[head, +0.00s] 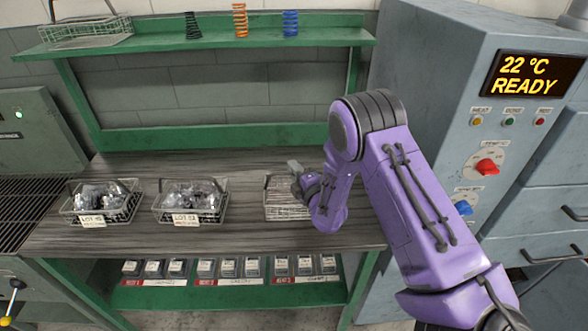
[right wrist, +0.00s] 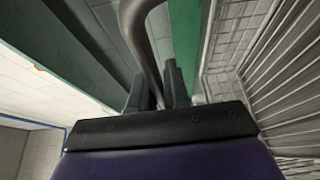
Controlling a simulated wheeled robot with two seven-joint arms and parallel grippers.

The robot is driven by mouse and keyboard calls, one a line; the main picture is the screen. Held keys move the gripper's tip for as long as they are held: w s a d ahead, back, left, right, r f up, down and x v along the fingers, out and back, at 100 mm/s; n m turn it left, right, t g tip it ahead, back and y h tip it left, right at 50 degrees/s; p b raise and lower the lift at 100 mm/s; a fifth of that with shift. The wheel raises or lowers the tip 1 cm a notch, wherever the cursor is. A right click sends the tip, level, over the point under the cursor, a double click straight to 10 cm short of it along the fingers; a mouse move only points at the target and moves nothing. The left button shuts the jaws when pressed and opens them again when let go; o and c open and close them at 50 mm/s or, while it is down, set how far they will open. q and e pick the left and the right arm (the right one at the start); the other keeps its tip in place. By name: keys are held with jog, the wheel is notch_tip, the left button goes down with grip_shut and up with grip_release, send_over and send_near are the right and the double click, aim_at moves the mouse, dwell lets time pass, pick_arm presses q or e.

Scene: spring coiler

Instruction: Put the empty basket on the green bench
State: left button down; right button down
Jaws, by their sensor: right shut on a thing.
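The empty wire basket (head: 283,212) is at the right part of the wooden top of the green bench (head: 130,235), partly hidden behind my right arm. No contents show in its visible part. My right gripper (head: 299,175) is at the basket's handle. I cannot tell whether the basket's bottom touches the bench top. My left gripper is not in view.
Two wire baskets of parts, left (head: 127,210) and middle (head: 219,211), stand on the bench with labels. The upper green shelf (head: 340,38) holds another basket (head: 90,35) and several springs (head: 240,20). A grey machine (head: 440,70) reading READY stands right. Small bins (head: 228,268) line the lower shelf.

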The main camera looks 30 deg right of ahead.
jog(key=shift+f, duration=0.1)
jog(key=c, duration=1.1)
grip_release()
jog(key=s+a+b, duration=0.1)
jog(key=s+b, duration=0.4)
jog(key=s, duration=0.7)
jog(key=shift+a+r, duration=0.2)
jog(key=shift+a, duration=0.05)
